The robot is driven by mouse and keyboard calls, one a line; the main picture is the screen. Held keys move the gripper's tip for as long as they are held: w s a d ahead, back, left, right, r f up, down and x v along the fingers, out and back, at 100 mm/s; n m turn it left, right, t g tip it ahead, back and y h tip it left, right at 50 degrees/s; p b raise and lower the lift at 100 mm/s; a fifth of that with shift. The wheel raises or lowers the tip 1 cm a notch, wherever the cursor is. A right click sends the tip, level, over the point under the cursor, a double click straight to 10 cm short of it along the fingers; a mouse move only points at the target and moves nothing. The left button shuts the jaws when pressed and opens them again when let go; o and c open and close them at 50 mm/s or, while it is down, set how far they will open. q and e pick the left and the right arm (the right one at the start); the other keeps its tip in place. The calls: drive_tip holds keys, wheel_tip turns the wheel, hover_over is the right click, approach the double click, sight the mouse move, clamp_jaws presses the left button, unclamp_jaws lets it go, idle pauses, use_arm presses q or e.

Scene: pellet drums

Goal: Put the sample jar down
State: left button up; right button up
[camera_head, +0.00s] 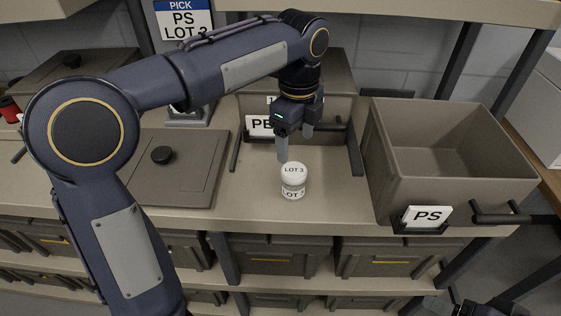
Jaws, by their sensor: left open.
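The sample jar (293,184) is a small white jar labelled "LOT 3" on its lid and side. It stands upright on the beige shelf top (255,205), near the front edge. My left gripper (295,146) is open and empty, with its fingers pointing down just behind and above the jar, apart from it as far as I can tell. At the bottom right corner a dark part of my right arm shows, but its fingers cannot be made out.
An open, empty grey bin labelled "PS" (427,217) stands right of the jar. A bin labelled "PE" (259,126) is behind my gripper. A flat lid with a black knob (162,155) lies left. A sign (184,20) reads "PICK PS LOT 3". Closed bins fill the lower shelves.

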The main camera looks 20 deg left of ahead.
use_arm(q)
drive_tip(key=shift+s+a+r, duration=0.1)
drive_tip(key=shift+s+a, duration=0.1)
drive_tip(key=s+a+f+n+t+h, duration=0.2)
drive_tip(key=s+a+n, duration=0.5)
drive_tip(key=s+n, duration=0.4)
drive_tip(key=s+f+n+t+h, duration=0.1)
drive_tip(key=s+f+n+t, duration=0.2)
drive_tip(key=s+f+n, duration=0.4)
drive_tip(key=s+n, duration=0.3)
drive_tip(key=n, duration=0.2)
drive_tip(key=shift+s+f+t+h, duration=0.3)
drive_tip(key=shift+s+h, duration=0.05)
drive_tip(key=shift+h, duration=0.05)
drive_tip(key=shift+a, duration=0.1)
